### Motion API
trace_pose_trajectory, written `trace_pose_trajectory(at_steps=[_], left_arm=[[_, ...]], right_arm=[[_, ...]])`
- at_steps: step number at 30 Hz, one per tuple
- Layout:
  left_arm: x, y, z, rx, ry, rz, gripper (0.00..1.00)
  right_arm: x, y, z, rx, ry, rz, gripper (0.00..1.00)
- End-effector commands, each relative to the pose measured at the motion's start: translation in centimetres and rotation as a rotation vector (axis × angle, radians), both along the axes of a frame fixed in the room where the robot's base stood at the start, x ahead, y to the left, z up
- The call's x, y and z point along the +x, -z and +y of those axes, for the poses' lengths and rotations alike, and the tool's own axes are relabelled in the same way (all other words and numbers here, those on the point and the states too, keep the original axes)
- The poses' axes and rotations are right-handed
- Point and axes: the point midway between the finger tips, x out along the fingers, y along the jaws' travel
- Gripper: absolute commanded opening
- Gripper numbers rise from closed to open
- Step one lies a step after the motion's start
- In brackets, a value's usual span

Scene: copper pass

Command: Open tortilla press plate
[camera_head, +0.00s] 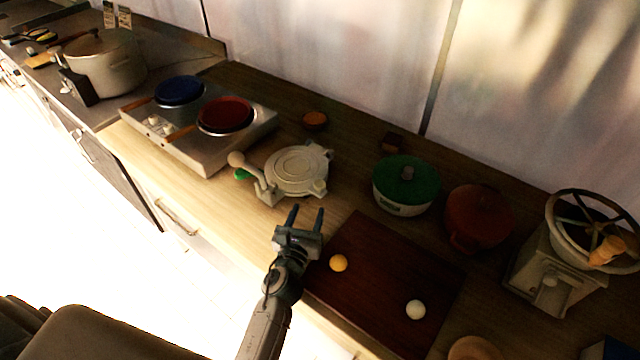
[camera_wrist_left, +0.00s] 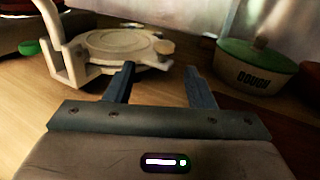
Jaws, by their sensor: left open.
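The tortilla press (camera_head: 296,172) is pale grey and stands on the wooden counter, its round plate lying flat on the base. Its handle (camera_head: 240,162) sticks out to the left and ends in a round knob. In the left wrist view the press (camera_wrist_left: 120,45) is ahead and to the left, with a small round tab on its right side. My left gripper (camera_head: 306,215) is open and empty. It is just in front of the press and apart from it; its fingers (camera_wrist_left: 158,85) point toward the counter beside the press. My right gripper is not in view.
A two-burner stove (camera_head: 208,150) with blue and red pans is left of the press. A green-lidded dough pot (camera_head: 405,198) and a red pot (camera_head: 478,217) stand right. A dark cutting board (camera_head: 385,245) holds an orange ball (camera_head: 338,263) and a white ball (camera_head: 415,310). A grinder (camera_head: 555,265) stands far right.

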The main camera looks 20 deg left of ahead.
Motion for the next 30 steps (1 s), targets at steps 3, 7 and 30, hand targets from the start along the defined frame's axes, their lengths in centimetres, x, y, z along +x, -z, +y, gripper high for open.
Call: trace_pose_trajectory(at_steps=[3,7,30], left_arm=[[0.7,0.0,-0.6,0.046,0.021,-0.007,0.49],[2.3,-0.1,-0.5,0.047,0.021,-0.009,0.49],[11.1,0.0,0.0,0.042,0.018,-0.005,0.49]], right_arm=[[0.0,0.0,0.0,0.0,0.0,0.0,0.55],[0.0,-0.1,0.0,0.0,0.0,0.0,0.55],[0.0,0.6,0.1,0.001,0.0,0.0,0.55]])
